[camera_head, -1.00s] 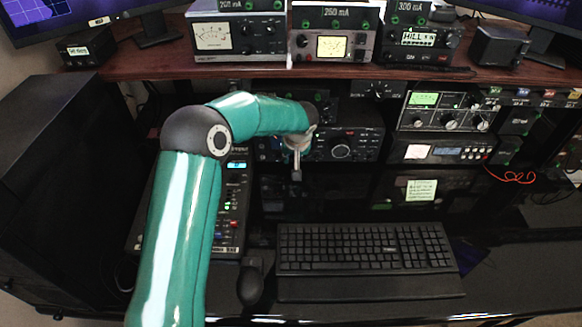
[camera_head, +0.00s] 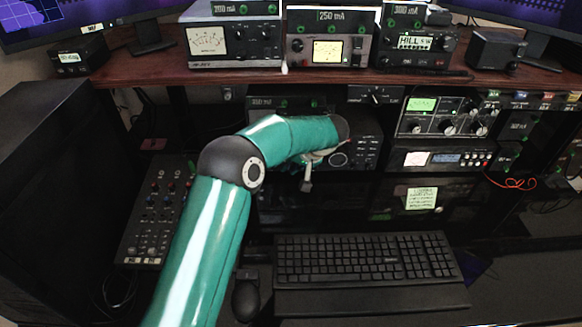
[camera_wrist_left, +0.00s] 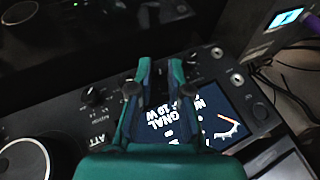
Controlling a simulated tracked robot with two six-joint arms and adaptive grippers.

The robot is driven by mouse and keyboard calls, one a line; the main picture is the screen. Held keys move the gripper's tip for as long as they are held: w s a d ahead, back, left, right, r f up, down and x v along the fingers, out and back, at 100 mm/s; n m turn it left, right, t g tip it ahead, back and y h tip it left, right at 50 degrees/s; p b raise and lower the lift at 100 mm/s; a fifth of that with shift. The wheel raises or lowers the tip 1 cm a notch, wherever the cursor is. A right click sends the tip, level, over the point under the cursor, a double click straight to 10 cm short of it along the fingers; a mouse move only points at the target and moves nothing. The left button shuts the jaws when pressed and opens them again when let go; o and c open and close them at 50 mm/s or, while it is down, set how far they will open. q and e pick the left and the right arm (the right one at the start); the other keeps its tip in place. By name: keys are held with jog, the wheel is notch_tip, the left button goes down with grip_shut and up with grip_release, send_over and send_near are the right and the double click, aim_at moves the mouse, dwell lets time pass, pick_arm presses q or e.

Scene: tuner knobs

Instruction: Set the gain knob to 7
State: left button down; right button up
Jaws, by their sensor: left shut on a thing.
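A black radio (camera_head: 366,142) with a large round dial and small knobs stands under the shelf, partly behind my left arm. In the left wrist view its panel shows turned over, with a lit display (camera_wrist_left: 222,118), the large dial (camera_wrist_left: 25,158) and a small knob (camera_wrist_left: 92,96) near the letters ATT. My left gripper (camera_wrist_left: 161,64) is at this panel beside the display, its two fingers close together on a small dark knob mostly hidden between them. I cannot read that knob's label, its pointer or any gain number. The left gripper (camera_head: 309,168) is small in the head view.
A wooden shelf (camera_head: 340,82) with several meter boxes overhangs the radio. A keyboard (camera_head: 365,258) and mouse (camera_head: 246,298) lie on the desk below. A panel of small knobs (camera_head: 158,215) stands left of my arm. More equipment (camera_head: 442,112) stands at right.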

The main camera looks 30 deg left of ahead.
pick_arm(q)
jog(key=c, duration=1.4)
grip_release()
jog(key=shift+d, duration=0.1)
jog(key=v, duration=1.2)
